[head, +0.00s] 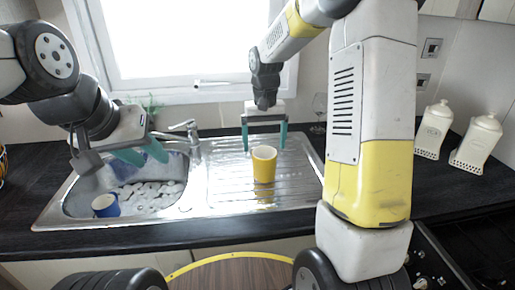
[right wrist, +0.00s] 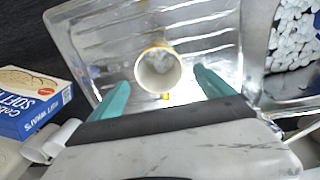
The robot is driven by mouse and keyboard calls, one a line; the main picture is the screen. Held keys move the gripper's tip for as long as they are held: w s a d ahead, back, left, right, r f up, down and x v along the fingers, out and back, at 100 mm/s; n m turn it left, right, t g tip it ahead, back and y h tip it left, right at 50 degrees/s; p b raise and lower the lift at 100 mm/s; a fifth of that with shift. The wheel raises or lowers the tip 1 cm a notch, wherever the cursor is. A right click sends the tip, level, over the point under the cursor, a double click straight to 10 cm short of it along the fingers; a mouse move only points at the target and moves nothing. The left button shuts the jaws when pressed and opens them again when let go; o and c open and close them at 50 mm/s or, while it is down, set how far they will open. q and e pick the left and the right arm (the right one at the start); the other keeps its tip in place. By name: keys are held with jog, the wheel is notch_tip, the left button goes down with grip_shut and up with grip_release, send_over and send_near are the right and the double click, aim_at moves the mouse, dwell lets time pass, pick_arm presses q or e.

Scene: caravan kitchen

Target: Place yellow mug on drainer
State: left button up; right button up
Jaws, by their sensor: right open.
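The yellow mug (head: 264,168) stands upright on the ribbed metal drainer (head: 225,190), right of the sink basin. In the right wrist view the mug (right wrist: 158,72) is seen from above, its white inside empty and a bit of yellow handle toward the gripper. My right gripper (head: 265,133) is open and empty, just behind and above the mug. In the right wrist view its fingertips (right wrist: 160,82) are spread either side of the mug, with gaps to it. My left gripper (head: 141,154) hangs above the basin; its teal fingers look apart with nothing clearly between them.
A blue cup (head: 105,205) and white rounded lumps (head: 150,192) lie in the basin (head: 75,205). The tap (head: 190,135) stands behind. Two cream canisters (head: 434,130) stand at right. A printed box (right wrist: 30,100) is beside the drainer in the right wrist view. The drainer around the mug is clear.

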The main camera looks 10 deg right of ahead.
jog(key=s+d+r+t+y, duration=0.1)
jog(key=s+d+r+t, duration=0.15)
jog(key=s+r, duration=1)
jog(key=s+t+y, duration=0.1)
jog(key=s+t, duration=0.2)
jog(key=s, duration=0.7)
jog(key=shift+a+r+n+t, duration=0.2)
jog(key=shift+a+n+t, duration=0.05)
jog(key=shift+n+t, duration=0.1)
